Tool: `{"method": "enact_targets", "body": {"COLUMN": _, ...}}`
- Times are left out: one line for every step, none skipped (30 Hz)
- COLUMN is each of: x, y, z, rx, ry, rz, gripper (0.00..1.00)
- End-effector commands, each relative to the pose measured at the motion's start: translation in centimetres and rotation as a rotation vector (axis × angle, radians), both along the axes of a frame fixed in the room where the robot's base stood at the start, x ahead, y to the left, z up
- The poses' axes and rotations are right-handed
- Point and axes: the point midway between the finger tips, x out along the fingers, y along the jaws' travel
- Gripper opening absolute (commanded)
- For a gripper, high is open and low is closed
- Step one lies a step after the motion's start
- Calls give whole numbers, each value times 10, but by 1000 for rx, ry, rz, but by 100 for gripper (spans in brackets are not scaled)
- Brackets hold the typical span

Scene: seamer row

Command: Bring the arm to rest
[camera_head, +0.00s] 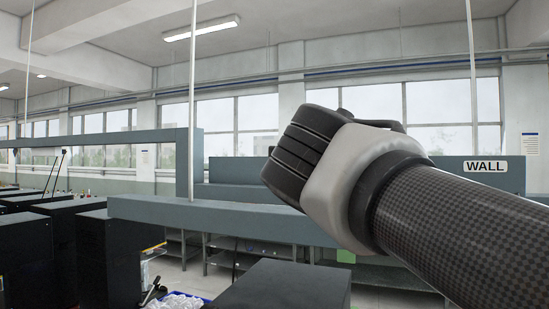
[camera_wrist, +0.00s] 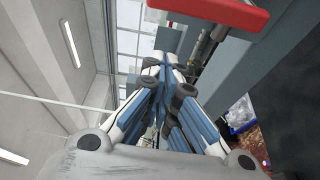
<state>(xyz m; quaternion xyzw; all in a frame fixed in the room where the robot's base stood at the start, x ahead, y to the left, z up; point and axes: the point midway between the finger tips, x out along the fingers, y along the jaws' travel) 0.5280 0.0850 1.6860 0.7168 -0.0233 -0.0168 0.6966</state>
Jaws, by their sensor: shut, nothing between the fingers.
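My gripper (camera_wrist: 167,66) shows in the wrist view, its blue and white fingers drawn together with nothing held between them. In the head view my arm reaches in from the right edge as a dark carbon-patterned tube with a pale grey and black joint. The gripper itself does not show in the head view. The arm is raised in front of the windows, above the benches and black boxes, and appears apart from them in the head view.
Grey-blue beams (camera_head: 220,215) cross behind the arm, one with a WALL sign (camera_head: 485,166). Black boxes (camera_head: 107,256) line the left, and another (camera_head: 285,285) stands front centre. A blue bin (camera_head: 185,301) holds whitish pieces. A red bar (camera_wrist: 222,14) is near the fingers in the wrist view.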

Motion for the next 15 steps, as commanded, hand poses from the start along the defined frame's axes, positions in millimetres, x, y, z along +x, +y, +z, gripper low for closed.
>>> {"method": "enact_targets", "body": {"x": -19, "y": 2, "z": 2, "rx": 4, "ry": -6, "rz": 6, "gripper": 0}}
{"method": "enact_targets", "body": {"x": -26, "y": 3, "z": 2, "rx": 3, "ry": -6, "rz": 7, "gripper": 0}}
{"method": "enact_targets", "body": {"x": -36, "y": 3, "z": 2, "rx": 4, "ry": -5, "rz": 7, "gripper": 0}}
{"method": "enact_targets", "body": {"x": -43, "y": 4, "z": 2, "rx": 4, "ry": -5, "rz": 8, "gripper": 0}}
{"method": "enact_targets", "body": {"x": -49, "y": 4, "z": 1, "rx": 4, "ry": -5, "rz": 7, "gripper": 0}}
{"method": "enact_targets", "body": {"x": -58, "y": 4, "z": 2, "rx": 4, "ry": -6, "rz": 8, "gripper": 0}}
{"method": "enact_targets", "body": {"x": -64, "y": 5, "z": 2, "rx": 3, "ry": -5, "rz": 7, "gripper": 0}}
{"method": "enact_targets", "body": {"x": -69, "y": 5, "z": 1, "rx": 3, "ry": -4, "rz": 8, "gripper": 0}}
{"method": "enact_targets", "body": {"x": -76, "y": 5, "z": 1, "rx": 3, "ry": -3, "rz": 7, "gripper": 0}}
{"method": "enact_targets", "body": {"x": -80, "y": 6, "z": 1, "rx": 2, "ry": -3, "rz": 7, "gripper": 0}}
{"method": "enact_targets", "body": {"x": -84, "y": 6, "z": 1, "rx": 1, "ry": -3, "rz": 7, "gripper": 0}}
{"method": "enact_targets", "body": {"x": -88, "y": 7, "z": 1, "rx": 1, "ry": -2, "rz": 7, "gripper": 0}}
{"method": "enact_targets", "body": {"x": -91, "y": 7, "z": 1, "rx": 1, "ry": -1, "rz": 6, "gripper": 0}}
{"method": "enact_targets", "body": {"x": -93, "y": 7, "z": 0, "rx": 1, "ry": -1, "rz": 5, "gripper": 0}}
{"method": "enact_targets", "body": {"x": -96, "y": 6, "z": 1, "rx": 1, "ry": -1, "rz": 5, "gripper": 0}}
